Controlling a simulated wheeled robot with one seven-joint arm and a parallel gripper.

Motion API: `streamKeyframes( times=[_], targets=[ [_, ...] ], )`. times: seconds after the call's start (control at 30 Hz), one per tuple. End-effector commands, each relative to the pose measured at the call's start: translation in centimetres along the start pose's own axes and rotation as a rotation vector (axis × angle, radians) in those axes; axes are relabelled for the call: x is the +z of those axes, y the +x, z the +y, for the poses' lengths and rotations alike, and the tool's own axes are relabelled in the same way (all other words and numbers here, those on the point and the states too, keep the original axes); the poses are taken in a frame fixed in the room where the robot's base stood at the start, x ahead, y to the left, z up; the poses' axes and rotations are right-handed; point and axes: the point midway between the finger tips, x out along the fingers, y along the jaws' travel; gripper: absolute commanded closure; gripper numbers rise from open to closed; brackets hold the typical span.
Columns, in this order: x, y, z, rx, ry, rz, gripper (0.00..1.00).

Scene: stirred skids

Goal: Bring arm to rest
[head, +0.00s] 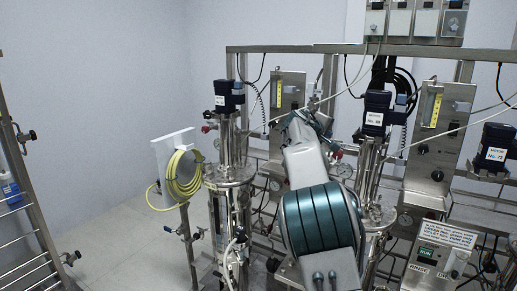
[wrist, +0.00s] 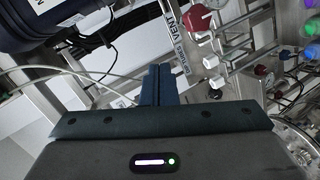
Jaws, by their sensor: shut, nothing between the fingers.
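My arm reaches forward and up in the head view, between the two nearer stirred vessels. In that view my gripper is hard to make out behind the arm's far joints. In the wrist view my gripper (wrist: 157,85) shows with its two dark fingers pressed together and nothing between them. A vent label and a red-capped fitting (wrist: 199,17) are just beyond the fingers, to the right. A dark motor (wrist: 60,20) is at the upper left.
A left vessel with a motor (head: 228,95) and a middle vessel with a motor (head: 377,112) stand on either side of my arm. A yellow hose coil (head: 183,174) hangs at left. A control box (head: 440,255) is at lower right. The floor at left (head: 110,225) is clear.

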Motion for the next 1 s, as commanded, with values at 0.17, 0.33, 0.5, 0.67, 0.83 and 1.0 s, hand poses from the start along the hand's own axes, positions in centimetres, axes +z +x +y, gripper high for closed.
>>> streamKeyframes(
  times=[0.17,0.33,0.5,0.67,0.83,1.0],
  targets=[
    [7.6,-2.0,-1.1,-0.185,0.176,-0.087,1.00],
    [13.5,-6.1,-4.0,-0.366,0.325,-0.157,1.00],
    [18.5,-11.7,-7.9,-0.536,0.444,-0.220,1.00],
    [22.9,-18.0,-12.1,-0.678,0.529,-0.279,1.00],
    [27.5,-25.0,-17.1,-0.806,0.592,-0.349,1.00],
    [31.7,-30.9,-21.9,-0.896,0.632,-0.421,1.00]
  ],
)
